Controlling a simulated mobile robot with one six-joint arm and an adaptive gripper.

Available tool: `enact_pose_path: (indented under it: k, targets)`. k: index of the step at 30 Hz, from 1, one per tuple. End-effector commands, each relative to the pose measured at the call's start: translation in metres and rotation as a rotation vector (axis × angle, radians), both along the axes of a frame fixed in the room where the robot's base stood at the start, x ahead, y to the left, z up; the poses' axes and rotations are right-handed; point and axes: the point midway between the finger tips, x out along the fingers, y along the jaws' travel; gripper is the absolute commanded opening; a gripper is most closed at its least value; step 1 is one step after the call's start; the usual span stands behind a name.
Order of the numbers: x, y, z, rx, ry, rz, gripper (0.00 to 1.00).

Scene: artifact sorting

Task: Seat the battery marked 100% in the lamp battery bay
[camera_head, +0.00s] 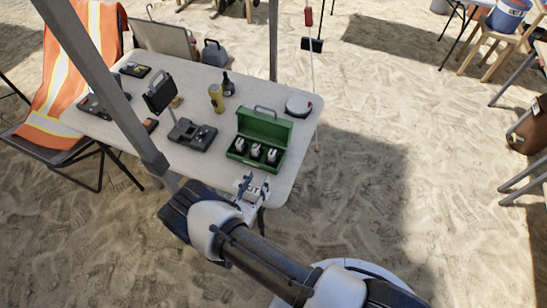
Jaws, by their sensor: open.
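An open green box (262,125) stands near the front right of the table. Several small whitish blocks, likely batteries (256,150), stand in a row inside it. Their markings are too small to read. A black square-headed thing, likely the lamp (159,92), stands tilted on the table to the left. A dark grey device with a recessed top (190,135) lies between it and the green box; I cannot tell which holds the battery bay. My gripper (249,185) is open and appears empty, at the table's front edge just in front of the green box.
The table (285,180) also bears a yellow can (216,98), a dark bottle (228,85) and a round white-topped thing (298,106). A grey pole (110,85) crosses the view left of my arm. A chair with an orange vest (75,60) stands left. Sand lies open right.

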Motion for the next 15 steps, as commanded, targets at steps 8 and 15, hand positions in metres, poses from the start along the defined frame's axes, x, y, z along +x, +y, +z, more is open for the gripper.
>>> enact_pose_path:
  k: [8, 15]
  targets:
    - [0.057, -0.023, -0.001, 0.001, -0.001, -0.007, 0.42]
    - [0.080, -0.030, 0.000, -0.001, -0.001, -0.003, 0.42]
